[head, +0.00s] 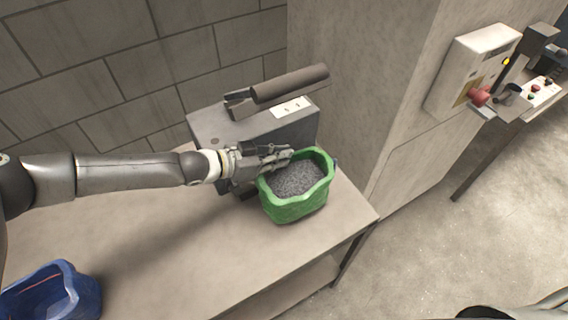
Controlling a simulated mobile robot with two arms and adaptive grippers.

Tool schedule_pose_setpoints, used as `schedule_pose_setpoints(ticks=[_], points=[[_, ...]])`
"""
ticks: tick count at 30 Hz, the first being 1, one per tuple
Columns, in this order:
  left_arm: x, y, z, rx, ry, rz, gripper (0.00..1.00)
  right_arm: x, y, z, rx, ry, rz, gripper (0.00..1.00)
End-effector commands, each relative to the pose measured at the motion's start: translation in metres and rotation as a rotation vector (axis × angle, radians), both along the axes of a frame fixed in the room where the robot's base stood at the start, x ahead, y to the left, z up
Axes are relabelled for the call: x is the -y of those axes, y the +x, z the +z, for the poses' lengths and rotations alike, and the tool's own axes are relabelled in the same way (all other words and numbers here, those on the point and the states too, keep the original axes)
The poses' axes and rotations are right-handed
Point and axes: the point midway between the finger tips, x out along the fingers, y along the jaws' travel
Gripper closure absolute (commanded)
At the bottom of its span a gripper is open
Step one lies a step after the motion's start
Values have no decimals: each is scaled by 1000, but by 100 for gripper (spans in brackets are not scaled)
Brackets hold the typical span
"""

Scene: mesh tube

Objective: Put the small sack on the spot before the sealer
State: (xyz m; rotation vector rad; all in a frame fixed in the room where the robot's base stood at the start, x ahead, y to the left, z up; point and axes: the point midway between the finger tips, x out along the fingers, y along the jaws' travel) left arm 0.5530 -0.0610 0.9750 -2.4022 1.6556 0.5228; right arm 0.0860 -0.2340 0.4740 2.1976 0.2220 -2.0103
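A small green sack (296,205), open at the top and filled with dark grey granules, is upright at the table's right end, in front of the grey sealer (215,130). The sealer has a dark raised bar and a light panel with outlets or switches. My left gripper (279,156) reaches in from the left, its fingers at the sack's back left rim. The fingers overlap the rim, and I cannot tell whether they are closed on it. The sack's underside and any marked spot beneath it are hidden. My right gripper is not in view.
A blue open container (55,297) sits at the table's near left. The table (160,265) is clear between it and the green sack. A concrete pillar (350,90) stands behind the right end. A control box (473,72) with a red button is farther right.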

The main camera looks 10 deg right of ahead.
Motion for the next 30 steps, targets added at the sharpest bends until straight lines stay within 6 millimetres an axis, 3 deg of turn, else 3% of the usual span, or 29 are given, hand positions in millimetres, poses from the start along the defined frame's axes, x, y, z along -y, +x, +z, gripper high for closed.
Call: schedule_pose_setpoints(ticks=[6,15,30], points=[[-5,15,3,7,-5,-1,100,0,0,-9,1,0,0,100],[-4,13,-12,3,-8,-1,100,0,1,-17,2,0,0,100],[-4,13,-16,3,-8,-1,100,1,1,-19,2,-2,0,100]])
